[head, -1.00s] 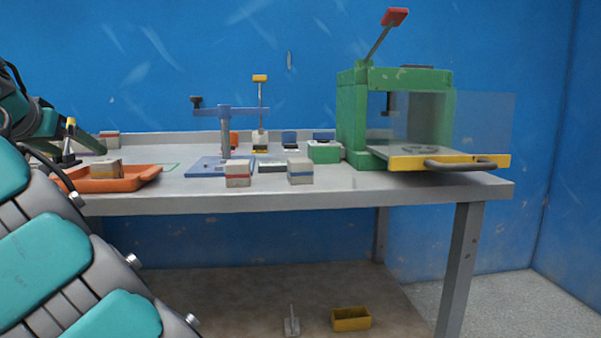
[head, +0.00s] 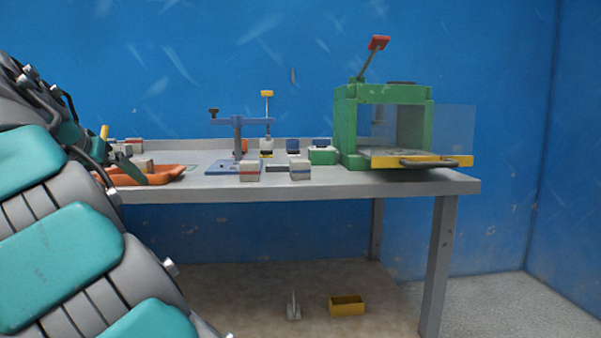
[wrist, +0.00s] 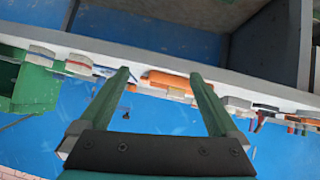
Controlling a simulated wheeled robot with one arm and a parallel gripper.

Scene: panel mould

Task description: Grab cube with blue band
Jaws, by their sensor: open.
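The pale cube with a blue band (head: 300,171) stands on the workbench near its front edge, right of a similar cube with a red band (head: 250,172). In the wrist view, which is turned upside down, the blue-banded cube (wrist: 41,56) is at upper left beside the red-banded cube (wrist: 78,65). My gripper (wrist: 158,76) is open and empty, its fingers apart, with the orange tray (wrist: 168,81) seen between them. In the head view my gripper is at the left by the orange tray (head: 172,174), partly hidden by my arm, well left of the blue-banded cube.
A green press (head: 348,125) with a yellow drawer front (head: 452,161) stands at the bench's right. A blue stand (head: 238,140) rises behind the cubes. A green box (head: 322,156) sits behind the blue-banded cube. A yellow bin (head: 347,306) lies below the bench.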

